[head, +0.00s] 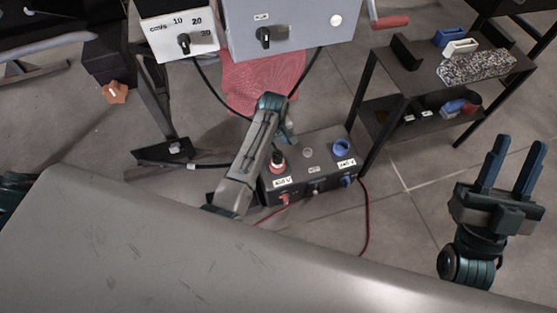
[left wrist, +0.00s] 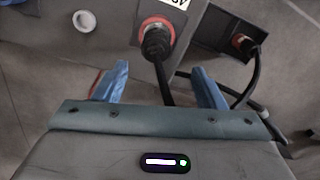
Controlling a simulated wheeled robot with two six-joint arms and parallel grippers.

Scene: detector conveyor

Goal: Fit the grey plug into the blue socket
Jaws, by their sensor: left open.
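The dark grey plug (head: 277,156) stands in a red-ringed socket at the left end of the dark box's top. In the left wrist view the plug (left wrist: 157,40) sits inside the red ring, and its black cable runs down between the fingers. The blue socket (head: 341,147) is at the right end of the box top and looks empty. My left gripper (left wrist: 160,85) is open, with one finger each side of the cable, short of the plug in the picture. In the head view its fingers are mostly hidden by my arm. My right gripper (head: 508,160) is open and empty at the right.
The dark box (head: 315,184) stands on the floor, with labels and a smaller round fitting (head: 308,153) on top. Black and red cables lie around it. A shelf table (head: 410,70) stands to its right. A second red-ringed connector (left wrist: 243,43) is at the upper right.

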